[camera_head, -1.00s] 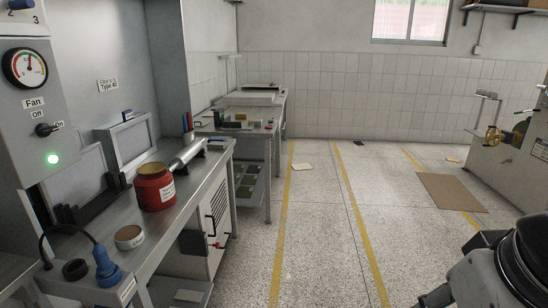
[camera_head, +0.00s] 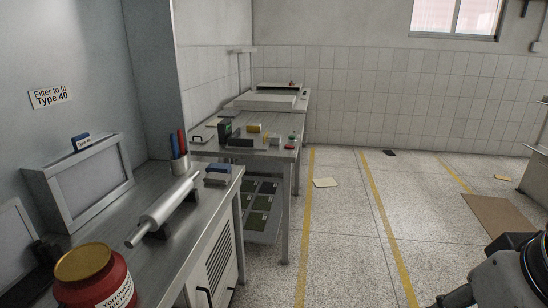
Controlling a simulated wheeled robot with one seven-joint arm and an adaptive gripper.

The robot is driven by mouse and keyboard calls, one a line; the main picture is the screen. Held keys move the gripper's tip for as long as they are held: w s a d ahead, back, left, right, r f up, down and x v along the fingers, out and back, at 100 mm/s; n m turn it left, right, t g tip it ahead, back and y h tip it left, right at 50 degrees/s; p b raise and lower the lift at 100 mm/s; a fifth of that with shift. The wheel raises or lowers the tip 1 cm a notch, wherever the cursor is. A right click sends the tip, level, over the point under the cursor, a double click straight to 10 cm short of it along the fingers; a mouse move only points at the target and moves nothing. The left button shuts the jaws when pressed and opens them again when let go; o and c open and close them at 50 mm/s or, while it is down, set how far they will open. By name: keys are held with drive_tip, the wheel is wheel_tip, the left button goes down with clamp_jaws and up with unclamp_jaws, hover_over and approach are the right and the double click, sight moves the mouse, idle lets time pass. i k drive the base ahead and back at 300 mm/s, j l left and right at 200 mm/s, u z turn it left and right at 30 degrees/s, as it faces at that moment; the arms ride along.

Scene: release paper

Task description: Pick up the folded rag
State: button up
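I cannot tell for sure which thing is the folded rag. A flat, pale cream piece (camera_head: 325,182) lies on the floor beside the left yellow line; it may be cloth or paper. Part of my arm shows at the lower right. A dark piece at its lower left, perhaps my gripper (camera_head: 458,298), is cut by the bottom edge, so its opening is hidden. It is far from both items.
The steel bench (camera_head: 185,238) holds a red pot (camera_head: 92,279), a metal roller (camera_head: 165,208), a marker cup (camera_head: 180,165) and a framed filter (camera_head: 88,182). A second table (camera_head: 228,150) stands behind. A brown sheet (camera_head: 498,215) lies on the floor right. The floor aisle between is mostly clear.

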sight(215, 167)
drive_tip(key=i, duration=1.9)
drive_tip(key=i+u, duration=0.1)
drive_tip(key=i, duration=0.45)
drive_tip(key=i+l+u, duration=0.1)
drive_tip(key=i, duration=0.4)
drive_tip(key=i+l+u, duration=0.1)
drive_tip(key=i, duration=0.45)
drive_tip(key=i+u, duration=0.1)
drive_tip(key=u, duration=0.35)
